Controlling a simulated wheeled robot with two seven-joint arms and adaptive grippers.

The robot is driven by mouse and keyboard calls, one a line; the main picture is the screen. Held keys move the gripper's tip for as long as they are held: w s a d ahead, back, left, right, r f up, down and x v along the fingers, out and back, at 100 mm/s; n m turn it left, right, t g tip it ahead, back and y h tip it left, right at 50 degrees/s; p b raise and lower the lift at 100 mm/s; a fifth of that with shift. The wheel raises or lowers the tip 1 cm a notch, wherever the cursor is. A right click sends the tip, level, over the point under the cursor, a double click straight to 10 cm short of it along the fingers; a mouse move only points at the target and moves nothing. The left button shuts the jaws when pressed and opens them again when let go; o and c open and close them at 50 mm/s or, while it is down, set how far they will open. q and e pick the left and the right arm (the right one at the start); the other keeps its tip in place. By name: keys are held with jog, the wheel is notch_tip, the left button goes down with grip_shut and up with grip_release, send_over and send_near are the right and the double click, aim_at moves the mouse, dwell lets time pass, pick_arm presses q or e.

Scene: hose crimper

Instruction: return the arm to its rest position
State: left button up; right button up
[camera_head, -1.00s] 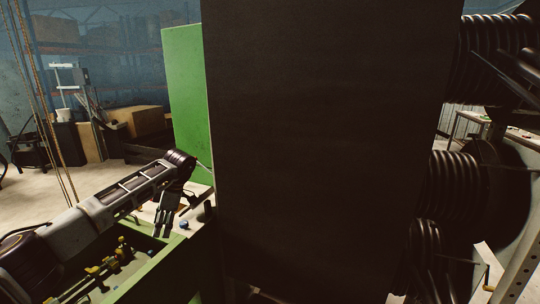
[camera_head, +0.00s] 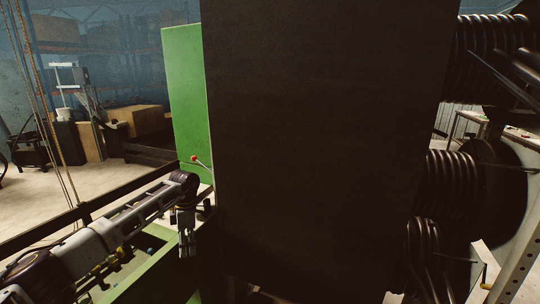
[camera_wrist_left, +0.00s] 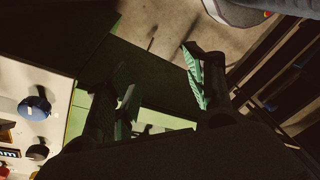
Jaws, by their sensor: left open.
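My left arm (camera_head: 125,215) comes in from the lower left over the green machine. Its gripper (camera_head: 187,246) hangs down at the arm's end, just left of the large dark panel. In the left wrist view the gripper's two fingers (camera_wrist_left: 163,88) stand apart, with green-lit pads and nothing visible between them. I see nothing held. My right gripper is in neither view.
A large dark panel (camera_head: 325,150) fills the middle. Left of it stand a green panel (camera_head: 186,95) and a red-tipped lever (camera_head: 194,158). The green-edged trough (camera_head: 155,280) lies below the arm. Coiled black hoses (camera_head: 455,185) hang at right. Blue knob (camera_wrist_left: 35,106) lies on a pale surface.

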pick_arm(q)
jog(key=s+d+f+n+t+h, duration=0.2)
jog(key=d+f+n+h, duration=0.8)
jog(key=d+f, duration=0.85)
notch_tip(320, 180, down, 12)
jog(key=s+n+t+h, duration=0.1)
jog(key=n+t+h, duration=0.2)
jog(key=n+t, duration=0.75)
jog(key=s+a+f+n+g+y, duration=0.1)
jog(key=s+a+f+n+y, duration=0.5)
jog(key=s+f+n, duration=0.5)
jog(key=s+a+f+n+g+y, duration=0.1)
jog(key=s+a+f+n+y, duration=0.3)
jog(key=s+a+f+n, duration=0.75)
jog(key=s+f+n+g+y, duration=0.1)
jog(key=s+f, duration=0.3)
jog(key=s, duration=0.7)
jog(key=s+f+n+g, duration=0.1)
jog(key=s+f+g, duration=0.3)
jog(key=s, duration=0.7)
jog(key=s+f+n+g+y, duration=0.1)
jog(key=s+f, duration=0.5)
jog(key=s, duration=0.6)
jog(key=shift+a+n+g+y, duration=0.3)
jog(key=shift+n+g, duration=0.1)
jog(key=shift+g, duration=0.25)
